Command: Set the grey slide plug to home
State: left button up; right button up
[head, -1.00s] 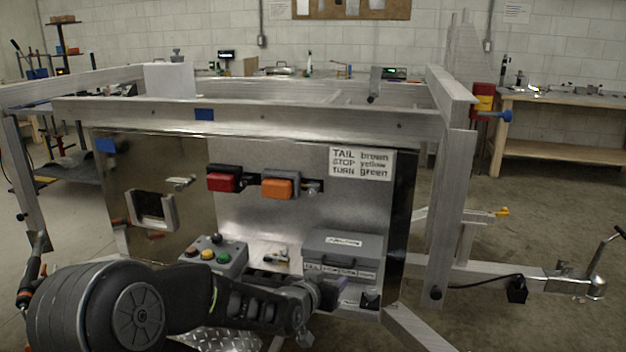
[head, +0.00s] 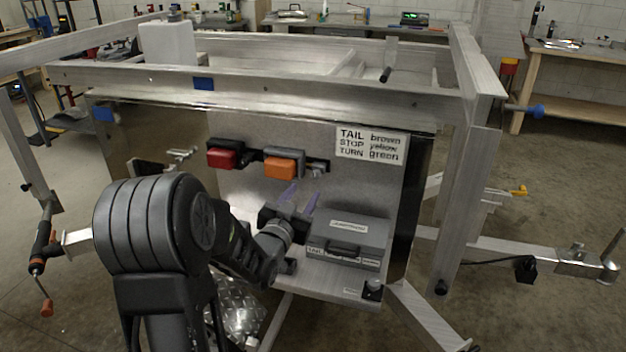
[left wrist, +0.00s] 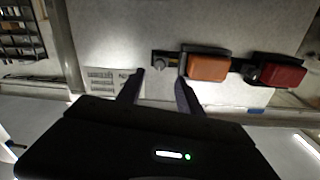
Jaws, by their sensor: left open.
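A small grey plug-like piece (head: 318,167) sits on the upright metal panel, just right of the orange lamp (head: 285,166). It looks like the grey slide plug, but I cannot tell its slide setting. In the left wrist view, the small piece (left wrist: 165,60) shows left of the orange lamp (left wrist: 208,67). My left gripper (head: 300,196) is open and empty in front of the panel, below the orange lamp. In the left wrist view its two fingers (left wrist: 160,88) point toward the panel, apart from the piece. My right gripper is not in view.
A red lamp (head: 222,158) is left of the orange one. A label sheet (head: 370,145) is at upper right. A grey case (head: 346,240) stands on the ledge, right of my gripper. A frame rail (head: 300,85) runs above the panel, with a post (head: 463,200) at right.

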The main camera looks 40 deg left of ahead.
aim_at(315, 177)
pick_arm(q)
jog(key=x, duration=0.7)
jog(key=shift+w+a, duration=0.15)
jog(key=shift+w, duration=0.2)
grip_shut()
dwell(1.0)
jog(key=a+b, duration=0.1)
jog(key=s+a, duration=0.1)
jog(key=shift+a+f+b, duration=0.1)
jog(key=shift+a+b, duration=0.25)
jog(key=shift+a, duration=0.05)
